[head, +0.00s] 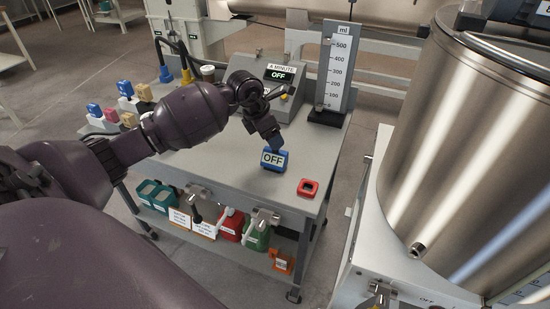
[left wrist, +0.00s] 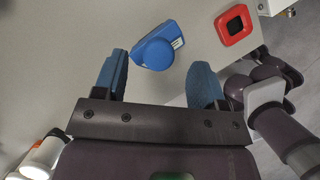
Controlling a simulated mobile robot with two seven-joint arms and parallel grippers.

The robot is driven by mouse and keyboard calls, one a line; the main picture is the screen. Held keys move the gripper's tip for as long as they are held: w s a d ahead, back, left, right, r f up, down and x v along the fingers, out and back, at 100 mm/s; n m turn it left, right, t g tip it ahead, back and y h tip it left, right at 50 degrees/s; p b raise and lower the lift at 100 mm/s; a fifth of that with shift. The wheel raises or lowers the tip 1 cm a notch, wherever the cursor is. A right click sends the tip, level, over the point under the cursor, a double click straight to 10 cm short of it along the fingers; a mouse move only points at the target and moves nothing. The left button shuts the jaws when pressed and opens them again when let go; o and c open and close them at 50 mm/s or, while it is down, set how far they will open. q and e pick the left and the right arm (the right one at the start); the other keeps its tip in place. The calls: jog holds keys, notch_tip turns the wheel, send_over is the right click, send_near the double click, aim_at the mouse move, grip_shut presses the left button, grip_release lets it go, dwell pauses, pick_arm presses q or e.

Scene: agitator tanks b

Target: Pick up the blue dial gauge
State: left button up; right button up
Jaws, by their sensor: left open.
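The blue dial gauge (head: 273,160) stands on the grey table top near its front right, with a pale face reading OFF. In the left wrist view the blue gauge (left wrist: 156,48) shows from above, with a round body and a squarer part behind. My left gripper (head: 272,140) is just behind and above it in the head view. In the left wrist view the left gripper (left wrist: 160,76) is open and empty, and the gauge lies just beyond the gap between its blue fingertips. I cannot tell whether a finger touches it. My right gripper is not in view.
A red square piece (head: 308,188) lies right of the gauge, near the table edge. A control box (head: 262,80) and a measuring scale (head: 335,75) stand at the back. A large steel tank (head: 470,150) stands to the right.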

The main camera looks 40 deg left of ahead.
aim_at(274, 155)
pick_arm(q)
jog(key=shift+x, duration=1.55)
jog(key=shift+s, duration=0.1)
jog(key=shift+a, duration=0.1)
grip_shut()
